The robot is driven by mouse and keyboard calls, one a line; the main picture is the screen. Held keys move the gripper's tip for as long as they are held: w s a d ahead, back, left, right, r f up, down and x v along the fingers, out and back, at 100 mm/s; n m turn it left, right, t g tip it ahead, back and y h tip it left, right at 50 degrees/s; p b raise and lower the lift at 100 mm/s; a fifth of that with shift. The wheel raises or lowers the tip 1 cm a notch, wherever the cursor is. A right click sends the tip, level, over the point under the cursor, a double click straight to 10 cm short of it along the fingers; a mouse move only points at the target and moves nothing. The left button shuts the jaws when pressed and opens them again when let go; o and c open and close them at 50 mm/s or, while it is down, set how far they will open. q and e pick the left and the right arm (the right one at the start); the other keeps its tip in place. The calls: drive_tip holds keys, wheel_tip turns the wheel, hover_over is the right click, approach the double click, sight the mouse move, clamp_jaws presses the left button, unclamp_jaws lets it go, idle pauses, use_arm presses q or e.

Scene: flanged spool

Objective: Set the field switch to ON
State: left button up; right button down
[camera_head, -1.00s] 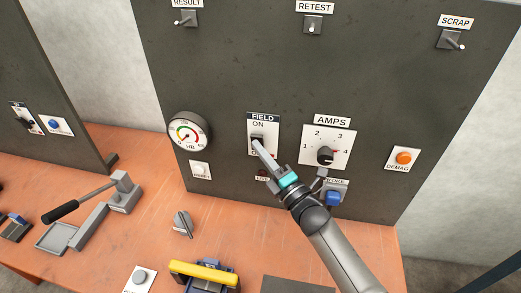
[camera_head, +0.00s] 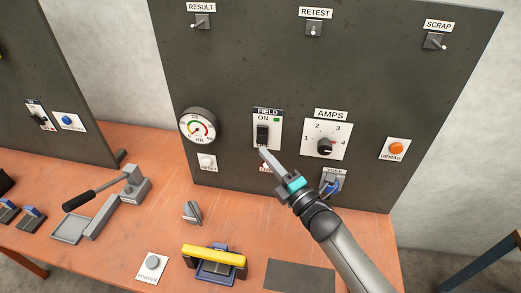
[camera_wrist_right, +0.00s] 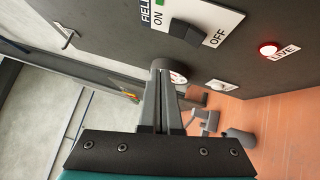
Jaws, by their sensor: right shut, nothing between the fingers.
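The FIELD switch is a black rocker (camera_head: 262,134) on a white plate on the dark panel, with ON above it; it also shows in the right wrist view (camera_wrist_right: 188,33), with OFF at its other end. A small green mark (camera_head: 277,120) shows beside ON. The red LIVE lamp (camera_wrist_right: 268,48) under the plate glows. My right gripper (camera_head: 264,153) is shut and empty, its tip just below the rocker in the head view and apparently clear of it in the wrist view. The rocker's exact tilt is hard to tell. My left gripper is out of view.
A round gauge (camera_head: 198,126) is left of the switch, the AMPS knob (camera_head: 325,147) right. A RESET button (camera_head: 207,161) and a blue control (camera_head: 332,186) sit lower. The orange bench (camera_head: 160,215) holds a lever device (camera_head: 135,184) and a yellow-topped fixture (camera_head: 214,257).

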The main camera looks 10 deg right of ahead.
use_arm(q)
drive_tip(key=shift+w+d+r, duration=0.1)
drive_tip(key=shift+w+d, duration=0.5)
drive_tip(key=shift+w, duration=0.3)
use_arm(e)
drive_tip(key=r+v, duration=0.1)
drive_tip(key=v, duration=0.5)
drive_tip(key=shift+s+d, duration=0.2)
drive_tip(key=shift+d, duration=0.35)
drive_tip(key=shift+f, duration=0.1)
